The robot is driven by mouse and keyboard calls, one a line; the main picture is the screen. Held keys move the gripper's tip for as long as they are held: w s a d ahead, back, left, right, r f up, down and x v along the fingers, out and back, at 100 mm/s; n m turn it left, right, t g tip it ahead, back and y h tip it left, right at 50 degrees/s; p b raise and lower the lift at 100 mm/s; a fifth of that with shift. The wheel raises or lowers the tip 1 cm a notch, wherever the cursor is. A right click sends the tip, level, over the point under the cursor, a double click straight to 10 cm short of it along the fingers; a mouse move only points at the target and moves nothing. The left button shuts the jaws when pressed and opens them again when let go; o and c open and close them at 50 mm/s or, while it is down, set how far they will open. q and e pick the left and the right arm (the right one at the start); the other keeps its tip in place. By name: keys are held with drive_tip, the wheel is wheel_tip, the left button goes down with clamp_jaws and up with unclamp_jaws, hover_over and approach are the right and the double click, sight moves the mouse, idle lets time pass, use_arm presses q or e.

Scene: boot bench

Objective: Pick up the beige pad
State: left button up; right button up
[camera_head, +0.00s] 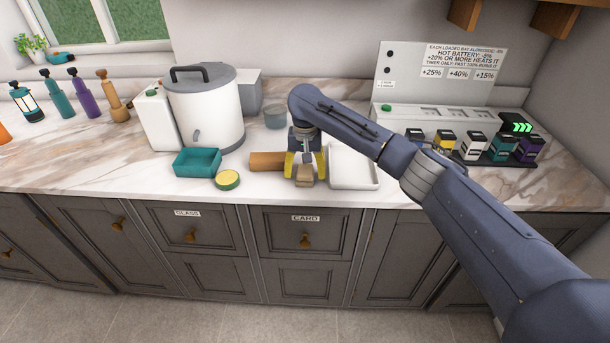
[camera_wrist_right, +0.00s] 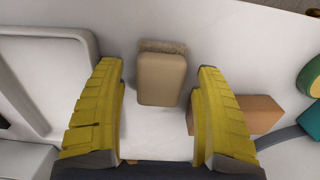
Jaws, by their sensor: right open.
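The beige pad (camera_wrist_right: 161,78) is a small rounded block with a fuzzy strip along one edge. In the head view the beige pad (camera_head: 304,175) lies on the counter near its front edge. My right gripper (camera_head: 306,175) points down over it, and its yellow fingers show open in the right wrist view (camera_wrist_right: 164,76). The pad is between and slightly beyond the fingertips, with a gap on both sides. I cannot tell the exact height of the fingers above the counter. My left gripper is not in view.
A brown block (camera_head: 265,161) lies close by on the left, partly behind a finger in the wrist view. A white tray (camera_head: 354,183) stands close on the right. A teal tray (camera_head: 196,163) and a round green-and-yellow item (camera_head: 228,180) are further left. A large white canister (camera_head: 207,110) stands behind.

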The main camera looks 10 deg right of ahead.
sight(305, 169)
drive_tip(key=shift+f, duration=0.15)
drive_tip(key=shift+c, duration=0.4)
drive_tip(key=c, duration=1.2)
wheel_tip(305, 169, up, 20)
drive_tip(key=o, duration=0.6)
drive_tip(key=shift+c, duration=0.2)
drive_tip(key=c, duration=0.4)
